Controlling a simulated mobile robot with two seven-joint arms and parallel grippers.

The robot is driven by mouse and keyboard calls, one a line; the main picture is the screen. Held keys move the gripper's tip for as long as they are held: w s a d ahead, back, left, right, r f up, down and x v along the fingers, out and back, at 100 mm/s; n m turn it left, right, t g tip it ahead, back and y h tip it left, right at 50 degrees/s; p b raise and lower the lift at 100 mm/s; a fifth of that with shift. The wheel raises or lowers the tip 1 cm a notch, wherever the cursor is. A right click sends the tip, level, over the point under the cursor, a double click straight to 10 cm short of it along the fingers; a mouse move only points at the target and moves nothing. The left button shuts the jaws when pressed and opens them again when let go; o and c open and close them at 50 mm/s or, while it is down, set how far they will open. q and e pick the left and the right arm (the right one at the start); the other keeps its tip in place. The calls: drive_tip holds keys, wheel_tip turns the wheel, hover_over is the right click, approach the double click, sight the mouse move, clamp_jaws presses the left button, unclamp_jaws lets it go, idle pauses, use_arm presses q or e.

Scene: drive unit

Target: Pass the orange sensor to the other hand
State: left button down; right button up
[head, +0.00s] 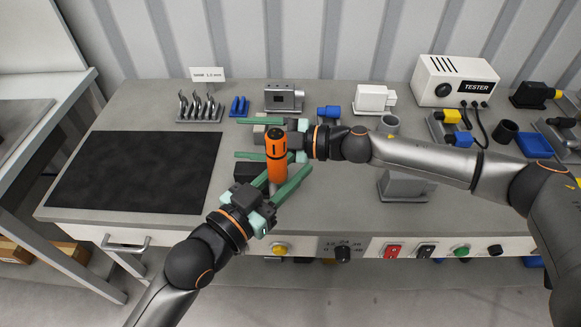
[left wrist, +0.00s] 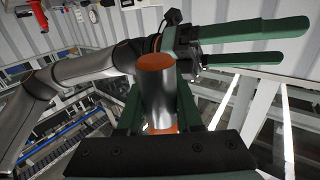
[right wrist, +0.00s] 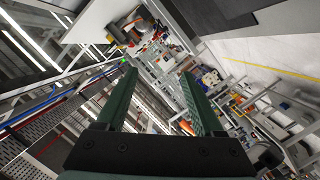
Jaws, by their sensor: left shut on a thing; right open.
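The orange sensor (head: 277,145), with a dark top, stands roughly upright in the head view. My left gripper (head: 289,172) is shut on its lower part. In the left wrist view the sensor (left wrist: 158,98) shows an orange end and a metallic body between the green fingers. My right gripper (head: 238,138) is open, its fingers pointing left in the head view, behind the sensor. Its fingers also show apart beyond the sensor in the left wrist view (left wrist: 300,42). In the right wrist view the gap between its fingers (right wrist: 160,75) is empty. Contact between right gripper and sensor cannot be told.
A black mat (head: 135,172) covers the bench's left side. Along the back stand a rack (head: 200,107), a grey device (head: 284,97) and a white tester (head: 455,82). Coloured buttons line the bench front (head: 440,246). A grey block (head: 405,187) sits below the right arm.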

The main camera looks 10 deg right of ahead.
drive_tip(key=s+a+f+m+t+h, duration=0.3)
drive_tip(key=s+f+m+h, duration=0.3)
drive_tip(key=s+f+m, duration=1.1)
drive_tip(key=s+d+f+m+g+h, duration=0.1)
drive_tip(key=s+d+f+h, duration=0.35)
drive_tip(key=d+f, duration=0.4)
drive_tip(key=s+d+f+m+h, duration=0.1)
drive_tip(key=s+d+f+h, duration=0.2)
drive_tip(key=s+d+f, duration=0.55)
drive_tip(key=w+d+r+m, duration=0.1)
drive_tip(key=w+r, duration=0.4)
drive_tip(key=shift+w+t+y, duration=0.35)
drive_tip(key=shift+t+y, duration=0.05)
drive_tip(key=shift+y, duration=0.05)
